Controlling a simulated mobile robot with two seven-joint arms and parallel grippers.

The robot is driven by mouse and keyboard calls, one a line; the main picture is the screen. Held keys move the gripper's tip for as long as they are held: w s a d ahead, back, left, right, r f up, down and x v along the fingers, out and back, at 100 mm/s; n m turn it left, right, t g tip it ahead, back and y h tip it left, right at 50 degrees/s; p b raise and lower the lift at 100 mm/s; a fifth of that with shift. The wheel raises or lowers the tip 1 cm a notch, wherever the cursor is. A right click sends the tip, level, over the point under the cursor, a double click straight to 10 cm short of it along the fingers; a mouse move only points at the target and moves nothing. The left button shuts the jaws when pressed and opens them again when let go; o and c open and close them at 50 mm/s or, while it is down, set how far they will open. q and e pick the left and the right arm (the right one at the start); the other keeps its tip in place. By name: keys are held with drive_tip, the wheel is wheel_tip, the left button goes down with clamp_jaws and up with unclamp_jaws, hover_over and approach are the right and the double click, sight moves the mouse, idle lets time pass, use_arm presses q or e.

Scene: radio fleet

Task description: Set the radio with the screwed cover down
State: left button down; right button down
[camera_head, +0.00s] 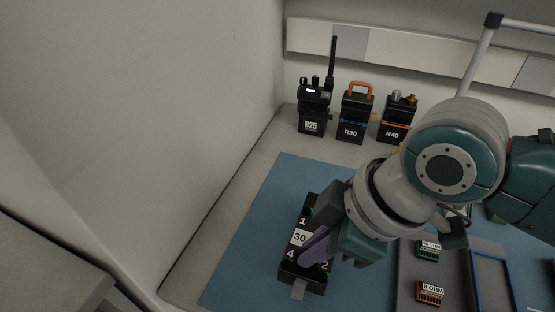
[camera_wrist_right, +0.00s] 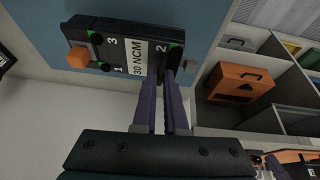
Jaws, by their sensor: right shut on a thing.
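The black radio (camera_head: 297,238) with the cover marked "30 NCM" and numbered corners is over the blue mat in the head view. It also shows in the right wrist view (camera_wrist_right: 118,48), with an orange block at one end and a grey tab at the other. Green marks show by some corners. My right gripper (camera_head: 316,247) reaches it from the right, its purple fingers shut on the radio near corner 2; the fingers also show in the wrist view (camera_wrist_right: 167,84). I cannot tell whether the radio touches the mat. My left gripper is not in view.
Radios R25 (camera_head: 313,118), R30 (camera_head: 354,118) and R40 (camera_head: 396,120) stand along the back. A grey tray (camera_head: 410,285) with small labelled blocks is to the right. The blue mat (camera_head: 255,235) is clear left of the radio, near a pale wall.

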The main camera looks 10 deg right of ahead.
drive_tip(key=shift+f+b, duration=0.45)
drive_tip(key=shift+f, duration=1.4)
drive_tip(key=c, duration=1)
unclamp_jaws()
drive_tip(key=shift+o, duration=0.2)
drive_tip(key=shift+r, duration=0.15)
drive_tip(key=p+v, duration=0.3)
drive_tip(key=v, duration=0.8)
drive_tip(key=s+d+r+m+h, duration=0.1)
drive_tip(key=s+d+m+h, duration=0.2)
drive_tip(key=s+m, duration=0.6)
drive_tip(key=shift+s+d+r+m+t, duration=0.2)
drive_tip(key=shift+s+d+m+t, duration=0.1)
drive_tip(key=shift+s+d, duration=0.7)
